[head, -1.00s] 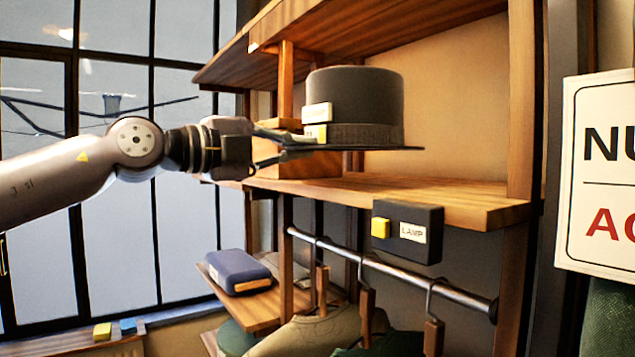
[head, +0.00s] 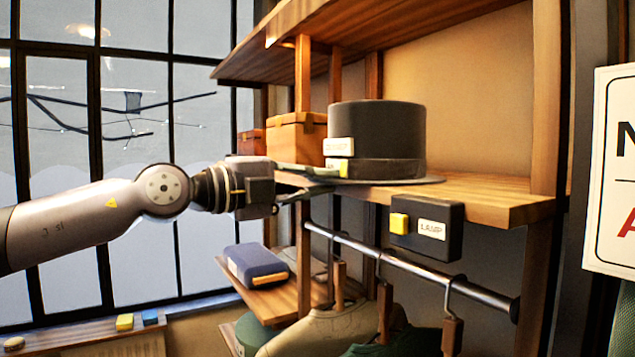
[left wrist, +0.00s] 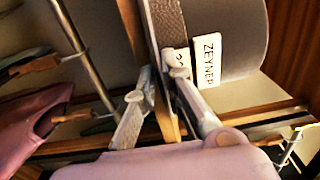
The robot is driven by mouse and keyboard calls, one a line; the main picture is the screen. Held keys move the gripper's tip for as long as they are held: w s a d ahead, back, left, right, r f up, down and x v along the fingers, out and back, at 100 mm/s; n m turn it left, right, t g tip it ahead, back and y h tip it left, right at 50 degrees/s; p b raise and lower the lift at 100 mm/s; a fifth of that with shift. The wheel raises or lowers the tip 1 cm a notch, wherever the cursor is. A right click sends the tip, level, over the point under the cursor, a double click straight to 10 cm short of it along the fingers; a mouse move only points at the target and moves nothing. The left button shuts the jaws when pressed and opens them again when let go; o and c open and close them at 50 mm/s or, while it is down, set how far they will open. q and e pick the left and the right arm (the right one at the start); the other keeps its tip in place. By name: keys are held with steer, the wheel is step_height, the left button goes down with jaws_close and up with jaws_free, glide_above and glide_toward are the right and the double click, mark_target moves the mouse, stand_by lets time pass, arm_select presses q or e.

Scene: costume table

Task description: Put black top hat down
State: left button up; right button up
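The black top hat (head: 378,130) is upright on the left part of the wooden shelf, its brim at board level and jutting out past the front edge. I cannot tell if its whole brim rests on the board. In the left wrist view the hat's crown (left wrist: 238,45) carries white name labels. My left gripper (head: 325,179) comes in from the left with one finger above the brim and one below, shut on it. The fingers also show in the left wrist view (left wrist: 162,76). My right gripper is not in view.
The shelf (head: 490,195) is bare to the right of the hat. An orange-brown box (head: 297,138) stands behind it. A black lamp box (head: 427,228) is on the shelf's front edge. Below hangs a metal rail (head: 400,265) with hangers; a blue case (head: 256,265) lies on a lower board.

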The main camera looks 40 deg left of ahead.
arm_select(q)
steer(key=shift+o, duration=1.4)
